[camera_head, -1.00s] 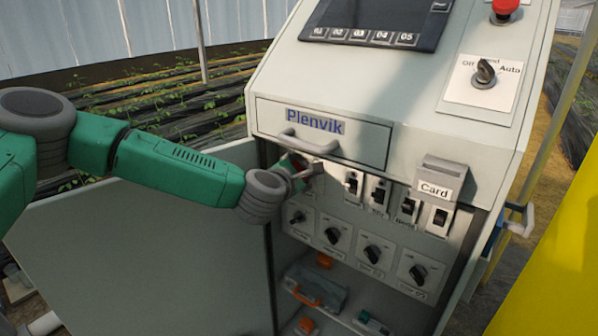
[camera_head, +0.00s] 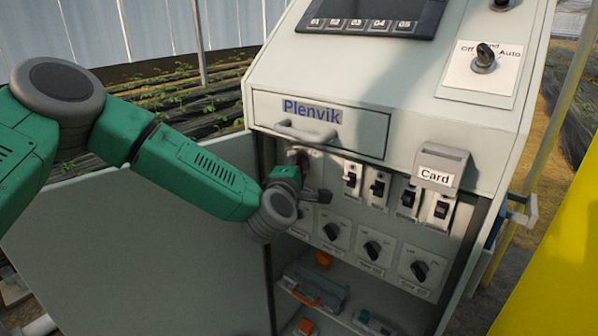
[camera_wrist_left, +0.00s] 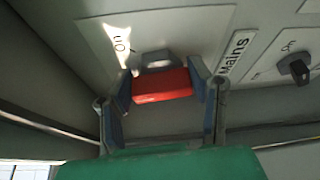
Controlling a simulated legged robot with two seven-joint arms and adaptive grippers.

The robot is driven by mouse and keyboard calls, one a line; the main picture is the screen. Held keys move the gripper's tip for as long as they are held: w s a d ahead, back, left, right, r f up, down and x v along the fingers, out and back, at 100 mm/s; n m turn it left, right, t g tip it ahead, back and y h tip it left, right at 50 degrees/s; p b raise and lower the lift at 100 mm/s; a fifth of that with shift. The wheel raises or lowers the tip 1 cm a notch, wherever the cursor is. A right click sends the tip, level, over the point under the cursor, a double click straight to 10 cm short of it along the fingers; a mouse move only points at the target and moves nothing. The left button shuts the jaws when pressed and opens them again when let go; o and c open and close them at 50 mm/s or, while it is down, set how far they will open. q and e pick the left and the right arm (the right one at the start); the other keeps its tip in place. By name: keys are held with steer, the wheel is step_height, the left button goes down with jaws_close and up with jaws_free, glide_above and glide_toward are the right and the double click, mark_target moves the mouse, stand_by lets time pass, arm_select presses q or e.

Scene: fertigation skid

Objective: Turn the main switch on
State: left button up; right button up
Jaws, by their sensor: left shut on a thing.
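The main switch has a red handle (camera_wrist_left: 162,86) and sits on a pale plate with an "On" mark, beside a "Mains" label (camera_wrist_left: 236,53). My left gripper (camera_wrist_left: 162,98) is shut on the red handle, with one finger on each side of it. In the head view the left gripper (camera_head: 304,184) is at the upper left of the open cabinet bay, below the drawer handle. The main switch (camera_head: 298,157) is mostly hidden there behind the gripper. My right gripper is not in view.
Several black breaker switches (camera_head: 377,187) and rotary knobs (camera_head: 372,249) are right of the gripper. A drawer handle (camera_head: 306,133) juts out just above. The open cabinet door (camera_head: 140,255) stands left, below my arm. A card holder (camera_head: 440,165) is at right.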

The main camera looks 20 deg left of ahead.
arm_select(q)
steer(key=m+t+b, duration=0.1)
steer(key=m, duration=0.1)
steer(key=f+m+t+b, duration=0.1)
steer(key=m, duration=0.2)
steer(key=shift+s+f, duration=0.1)
steer(key=m+b, duration=0.1)
steer(key=m, duration=0.2)
steer(key=m+t+h+b, duration=0.1)
steer(key=m, duration=0.2)
steer(key=shift+f+t+h, duration=0.15)
steer(key=shift+t+h, duration=0.15)
steer(key=shift+a+m, duration=0.1)
steer(key=shift+m, duration=0.2)
steer(key=o, duration=1.1)
steer(key=shift+c, duration=0.2)
steer(key=shift+o, duration=0.5)
steer(key=shift+r, duration=0.2)
